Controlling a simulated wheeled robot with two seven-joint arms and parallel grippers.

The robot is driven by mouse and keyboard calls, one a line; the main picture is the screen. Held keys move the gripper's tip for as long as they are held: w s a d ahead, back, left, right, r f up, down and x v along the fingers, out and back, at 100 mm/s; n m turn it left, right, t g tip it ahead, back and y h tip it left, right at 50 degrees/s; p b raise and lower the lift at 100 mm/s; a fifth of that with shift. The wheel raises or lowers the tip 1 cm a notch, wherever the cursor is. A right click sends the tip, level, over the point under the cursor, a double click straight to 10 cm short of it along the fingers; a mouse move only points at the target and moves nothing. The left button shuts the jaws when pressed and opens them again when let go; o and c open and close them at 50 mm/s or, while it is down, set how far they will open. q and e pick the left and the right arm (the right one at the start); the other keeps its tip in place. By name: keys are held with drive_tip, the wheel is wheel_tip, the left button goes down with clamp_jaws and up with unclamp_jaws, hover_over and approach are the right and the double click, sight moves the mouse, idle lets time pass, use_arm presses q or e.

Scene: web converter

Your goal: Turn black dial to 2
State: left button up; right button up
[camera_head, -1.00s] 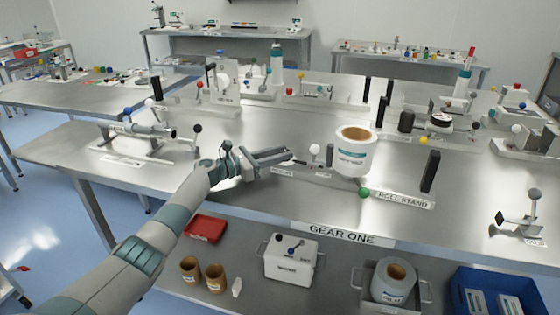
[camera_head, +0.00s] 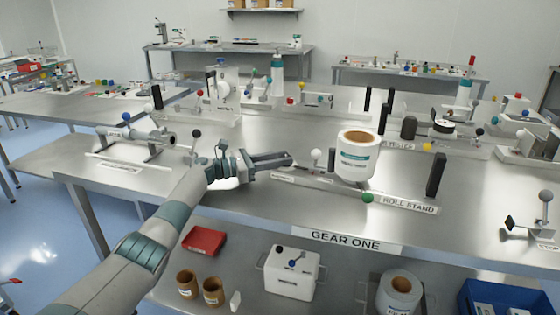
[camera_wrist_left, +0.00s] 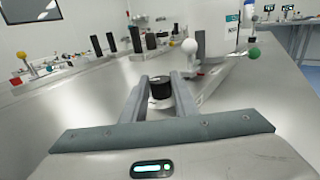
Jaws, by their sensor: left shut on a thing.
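The black dial (camera_wrist_left: 160,88) sits between the two fingertips of my left gripper in the left wrist view, upright on a small base on the steel table. My left gripper (camera_wrist_left: 160,84) is shut on it, a finger on each side. In the head view my left gripper (camera_head: 284,161) reaches in low over the table beside the roll stand, and its fingers mostly hide the dial. I cannot read any number or mark on the dial. My right gripper is not in view.
A white ball knob (camera_wrist_left: 189,46) stands just beyond the dial. The roll stand holds a white roll (camera_head: 357,156), with a green ball (camera_head: 368,198) and a black post (camera_head: 436,175) nearby. Machine parts stand farther back.

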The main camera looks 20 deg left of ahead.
use_arm(q)
drive_tip(key=o, duration=1.1)
drive_tip(key=shift+c, duration=0.2)
drive_tip(key=b+v, duration=0.1)
drive_tip(key=v, duration=1)
drive_tip(key=shift+s+a+f, duration=0.1)
drive_tip(key=shift+a, duration=0.05)
drive_tip(key=v, duration=0.5)
drive_tip(key=shift+b, duration=0.3)
drive_tip(key=shift+s+a, duration=0.35)
drive_tip(key=shift+a, duration=0.05)
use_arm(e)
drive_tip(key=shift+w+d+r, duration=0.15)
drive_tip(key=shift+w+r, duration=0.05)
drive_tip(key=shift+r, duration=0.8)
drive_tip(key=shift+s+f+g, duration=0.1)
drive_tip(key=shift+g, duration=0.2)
